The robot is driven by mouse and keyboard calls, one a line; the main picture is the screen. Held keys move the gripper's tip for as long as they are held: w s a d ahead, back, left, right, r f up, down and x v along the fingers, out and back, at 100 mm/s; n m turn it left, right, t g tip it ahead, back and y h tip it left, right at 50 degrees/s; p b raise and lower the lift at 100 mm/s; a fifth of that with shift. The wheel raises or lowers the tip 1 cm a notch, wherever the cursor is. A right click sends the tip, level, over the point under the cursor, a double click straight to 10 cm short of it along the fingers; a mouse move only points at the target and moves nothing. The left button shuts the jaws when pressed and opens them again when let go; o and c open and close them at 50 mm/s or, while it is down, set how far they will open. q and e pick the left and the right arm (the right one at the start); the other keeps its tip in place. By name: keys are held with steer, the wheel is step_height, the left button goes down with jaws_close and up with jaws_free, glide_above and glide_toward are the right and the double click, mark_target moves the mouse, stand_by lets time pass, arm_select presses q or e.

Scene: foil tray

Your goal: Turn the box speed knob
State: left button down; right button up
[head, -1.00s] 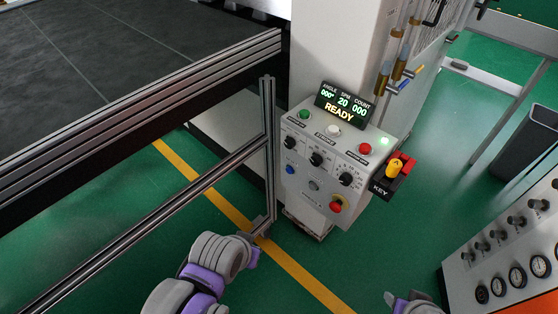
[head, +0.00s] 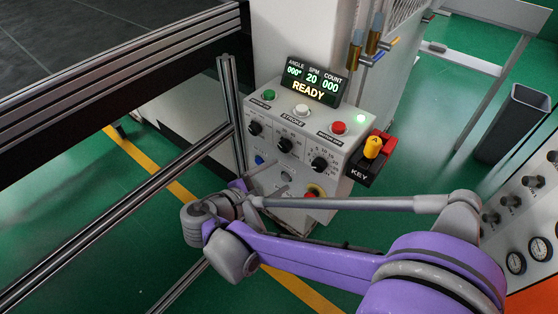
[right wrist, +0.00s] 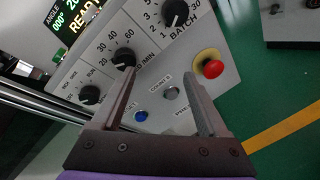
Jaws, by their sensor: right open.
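The white control box (head: 303,125) stands in the middle of the head view, its display reading READY and 20 under SPM. A row of black knobs crosses its front. The middle one, the speed knob (head: 284,146), has a scale marked /MIN; it also shows in the right wrist view (right wrist: 124,58), at the left fingertip. My right gripper (right wrist: 157,72) is open, with both fingers pointing at the panel and nothing held. The knob is not between the fingers; whether the left finger touches it I cannot tell. My left gripper is out of view.
The batch knob (right wrist: 175,13) and the mode knob (right wrist: 90,95) flank the speed knob. A red stop button (right wrist: 213,69), a blue button (right wrist: 141,116) and a grey button (right wrist: 171,93) sit lower. A key switch (head: 372,147) juts out at the right. Metal rails stand left.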

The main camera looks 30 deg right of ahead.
mark_target(282, 148)
steer(key=w+a+n+t+h+b, duration=0.1)
steer(key=w+a+h, duration=0.2)
steer(key=a, duration=0.2)
steer(key=x, duration=0.7)
steer(key=r+x, duration=0.1)
steer(key=x, duration=0.3)
steer(key=shift+r+b, duration=0.15)
steer(key=shift+b, duration=0.2)
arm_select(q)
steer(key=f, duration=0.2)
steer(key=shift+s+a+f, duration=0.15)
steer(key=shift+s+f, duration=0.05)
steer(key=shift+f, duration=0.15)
arm_select(e)
steer(key=shift+a, duration=0.1)
jaws_close()
